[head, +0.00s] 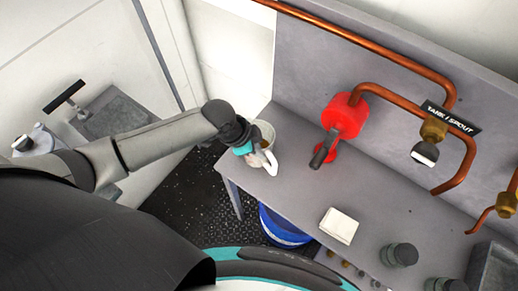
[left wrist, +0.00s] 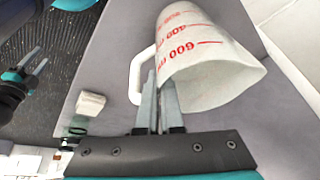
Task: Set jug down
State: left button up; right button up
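The jug (head: 266,131) is a whitish measuring jug at the left end of the grey bench (head: 300,190), its mouth facing up. In the left wrist view the jug (left wrist: 205,60) shows red marks and a white handle (left wrist: 137,80). My left gripper (head: 257,155) is at the handle side. Its fingers (left wrist: 160,95) are close together at the handle and look shut on it; they partly hide it. I cannot tell whether the jug's base touches the bench. My right gripper (left wrist: 38,64) shows at the left wrist view's left edge, fingers apart and empty.
A red valve (head: 345,116) and copper pipes with a tank spout (head: 425,153) are on the wall panel behind the bench. A white block (head: 339,226) and dark-topped containers (head: 400,254) stand further right. A blue drum (head: 283,228) is under the bench. The bench between jug and block is clear.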

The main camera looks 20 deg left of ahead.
pick_arm(q)
jog(key=o, duration=0.4)
jog(key=shift+s+a+r, duration=0.1)
jog(key=shift+a+r, duration=0.05)
jog(key=shift+r, duration=0.4)
jog(key=p+v, duration=0.1)
jog(key=v, duration=1)
